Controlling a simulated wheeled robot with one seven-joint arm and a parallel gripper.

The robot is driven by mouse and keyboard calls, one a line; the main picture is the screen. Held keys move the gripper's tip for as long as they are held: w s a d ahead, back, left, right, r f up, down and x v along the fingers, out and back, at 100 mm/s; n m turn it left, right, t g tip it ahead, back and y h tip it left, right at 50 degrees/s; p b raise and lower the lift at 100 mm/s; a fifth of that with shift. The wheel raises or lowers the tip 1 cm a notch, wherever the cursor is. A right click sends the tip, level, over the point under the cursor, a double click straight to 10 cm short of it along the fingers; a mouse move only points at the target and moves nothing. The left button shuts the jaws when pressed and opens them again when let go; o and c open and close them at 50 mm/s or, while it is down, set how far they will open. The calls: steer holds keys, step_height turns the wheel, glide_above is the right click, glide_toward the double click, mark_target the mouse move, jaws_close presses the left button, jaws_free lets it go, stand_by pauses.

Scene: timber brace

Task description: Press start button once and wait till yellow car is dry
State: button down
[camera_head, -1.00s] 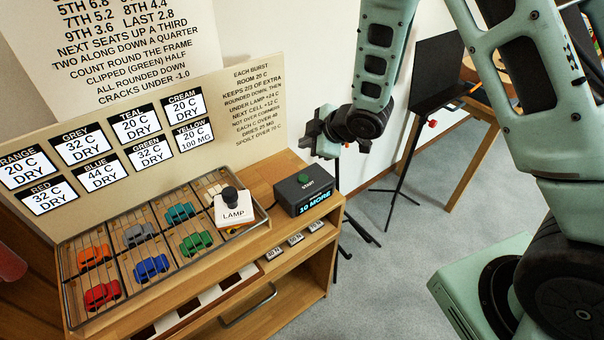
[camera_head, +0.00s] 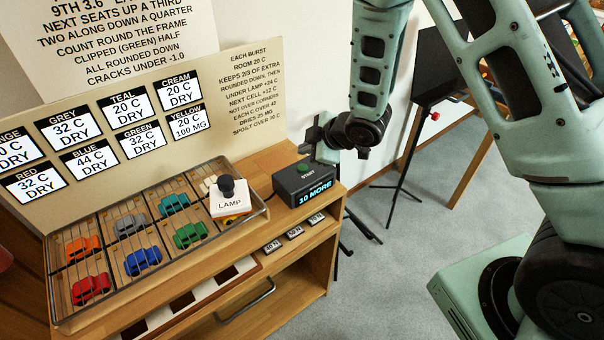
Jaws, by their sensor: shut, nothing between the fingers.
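The start box (camera_head: 308,187) is black with a green button (camera_head: 304,168) on top, and its front display reads "10 MORE". My gripper (camera_head: 305,149) is above and behind the box, close to the button but apart from it as far as I can see; it is shut and empty. The white lamp block (camera_head: 229,200) with a black knob sits over the right front cell of the rack. A bit of the yellow car (camera_head: 229,218) shows under it, mostly hidden. The yellow card (camera_head: 189,122) reads 20 C, 100 MG.
The wire-covered rack (camera_head: 150,287) holds orange, grey, teal, red, blue and green cars, whose cards read DRY. Small numbered tiles (camera_head: 295,232) lie on the lower ledge. A sign board stands behind. A black panel on a stand (camera_head: 436,65) is at right.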

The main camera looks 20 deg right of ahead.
mark_target(307, 169)
steer(key=shift+f+b, duration=0.85)
steer(key=shift+f, duration=0.55)
steer(key=shift+f, duration=0.1)
stand_by(0.8)
steer(key=shift+f+b, duration=0.35)
steer(key=shift+b, duration=0.1)
steer(key=shift+f+b, duration=0.4)
stand_by(0.5)
stand_by(0.4)
steer(key=shift+r+p, duration=0.65)
steer(key=shift+r, duration=0.2)
step_height(307, 169, up, 5)
steer(key=p, duration=0.4)
